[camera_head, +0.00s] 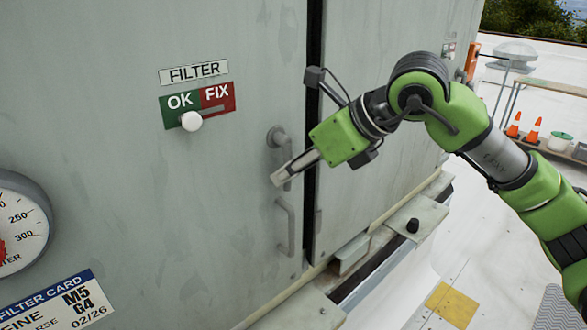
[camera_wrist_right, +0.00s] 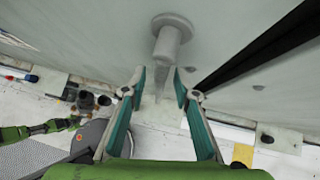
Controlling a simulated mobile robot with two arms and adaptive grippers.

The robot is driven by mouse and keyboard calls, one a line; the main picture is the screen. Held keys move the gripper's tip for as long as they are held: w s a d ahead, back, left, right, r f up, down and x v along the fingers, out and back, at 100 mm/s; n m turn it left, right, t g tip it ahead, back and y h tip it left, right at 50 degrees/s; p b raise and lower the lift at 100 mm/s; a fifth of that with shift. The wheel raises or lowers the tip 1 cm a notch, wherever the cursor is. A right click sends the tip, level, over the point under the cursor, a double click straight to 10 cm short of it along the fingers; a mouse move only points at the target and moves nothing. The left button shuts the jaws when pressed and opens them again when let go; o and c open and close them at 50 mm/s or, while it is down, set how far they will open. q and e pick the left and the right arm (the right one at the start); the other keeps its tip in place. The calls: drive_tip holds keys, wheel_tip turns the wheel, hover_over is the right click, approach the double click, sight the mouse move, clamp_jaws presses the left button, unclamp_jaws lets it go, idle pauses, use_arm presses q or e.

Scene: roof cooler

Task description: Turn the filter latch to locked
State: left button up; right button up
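The filter latch (camera_head: 279,138) is a grey round boss on the cabinet door, with a lever hanging down from it. It also shows in the right wrist view (camera_wrist_right: 172,32), at top centre. My right gripper (camera_head: 281,178) is at the lower part of the lever and partly hides it. In the right wrist view its two teal-sided fingers (camera_wrist_right: 160,78) stand apart below the boss, with the pale lever between them. I cannot tell whether they touch it. My left gripper cannot be made out in either view.
A FILTER sign (camera_head: 194,72) and an OK/FIX slider with a white knob (camera_head: 191,121), at the OK end, are left of the latch. A fixed handle (camera_head: 287,226) is just below it. A dark door gap (camera_head: 312,120) runs to its right. A gauge (camera_head: 18,225) is far left.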

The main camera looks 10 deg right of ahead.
drive_tip(key=v, duration=1.2)
